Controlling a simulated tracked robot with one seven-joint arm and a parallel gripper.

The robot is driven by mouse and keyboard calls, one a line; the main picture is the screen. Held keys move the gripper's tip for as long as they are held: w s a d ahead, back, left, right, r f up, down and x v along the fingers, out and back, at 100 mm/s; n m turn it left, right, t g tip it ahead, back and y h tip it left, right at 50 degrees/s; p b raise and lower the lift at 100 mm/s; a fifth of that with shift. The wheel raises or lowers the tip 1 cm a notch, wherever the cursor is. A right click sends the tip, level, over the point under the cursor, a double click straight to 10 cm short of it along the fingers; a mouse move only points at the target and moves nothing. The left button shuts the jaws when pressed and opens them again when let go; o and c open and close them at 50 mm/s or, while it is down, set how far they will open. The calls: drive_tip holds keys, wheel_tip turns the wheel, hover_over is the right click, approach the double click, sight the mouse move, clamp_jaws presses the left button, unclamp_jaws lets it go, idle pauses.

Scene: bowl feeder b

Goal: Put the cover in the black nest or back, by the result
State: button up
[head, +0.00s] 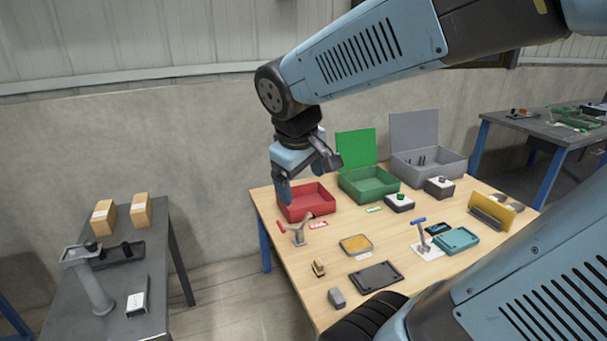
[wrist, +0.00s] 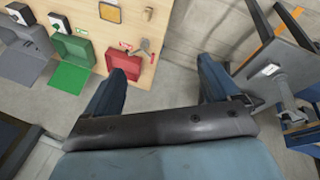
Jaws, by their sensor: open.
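My gripper (head: 284,190) hangs above the far left corner of the wooden table, by the red box. In the wrist view its two blue fingers (wrist: 162,82) are spread wide with nothing between them, only floor below. A dark flat plate with a raised rim (head: 378,278), perhaps the black nest, lies empty near the table's front edge. A teal, shallow, lid-like part (head: 455,241), perhaps the cover, lies at the right by a blue-handled clamp (head: 422,238). I cannot tell either one for certain.
Red (head: 306,203), green (head: 369,185) and grey (head: 428,166) boxes stand along the back; green and grey have raised lids. A red-handled clamp (head: 297,232), yellow tray (head: 356,244) and yellow bracket (head: 492,213) are on the table. A side table (head: 95,300) stands left.

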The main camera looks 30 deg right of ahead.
drive_tip(key=s+a+r+m+t+y, duration=0.2)
drive_tip(key=s+r+m, duration=0.1)
drive_tip(key=s, duration=0.1)
drive_tip(key=shift+s+r+m, duration=0.3)
drive_tip(key=shift+s+m, duration=0.05)
drive_tip(key=shift+m, duration=0.05)
drive_tip(key=shift+s+a, duration=0.1)
drive_tip(key=shift+c, duration=0.2)
